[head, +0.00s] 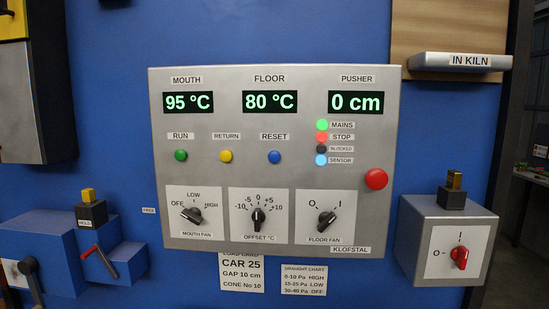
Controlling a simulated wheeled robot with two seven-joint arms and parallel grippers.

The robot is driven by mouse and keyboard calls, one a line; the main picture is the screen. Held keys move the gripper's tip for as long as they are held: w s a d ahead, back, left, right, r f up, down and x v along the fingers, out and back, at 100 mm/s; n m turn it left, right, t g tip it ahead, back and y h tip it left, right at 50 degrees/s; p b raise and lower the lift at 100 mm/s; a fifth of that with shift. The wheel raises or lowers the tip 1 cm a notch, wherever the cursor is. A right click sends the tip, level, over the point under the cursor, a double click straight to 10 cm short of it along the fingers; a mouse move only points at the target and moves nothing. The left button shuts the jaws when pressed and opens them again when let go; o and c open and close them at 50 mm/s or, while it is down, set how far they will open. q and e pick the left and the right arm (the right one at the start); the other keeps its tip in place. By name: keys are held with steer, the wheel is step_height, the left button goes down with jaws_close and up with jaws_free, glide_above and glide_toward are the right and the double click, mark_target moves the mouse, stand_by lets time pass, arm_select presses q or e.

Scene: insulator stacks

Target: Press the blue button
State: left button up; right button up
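The blue button (274,156) sits on the grey control panel (300,220), under the RESET label and below the FLOOR display reading 80 °C. It looks round and stands alone, with nothing touching it. A yellow button (226,156) under RETURN and a green button (181,155) under RUN are in the same row to its left. Neither of my grippers shows in the head view.
A large red button (376,179) is at the panel's right. Three black knobs line the lower panel. A grey box with a red switch (460,257) juts out at right, blue boxes with a red lever (99,260) at left. A grey shelf (460,62) is upper right.

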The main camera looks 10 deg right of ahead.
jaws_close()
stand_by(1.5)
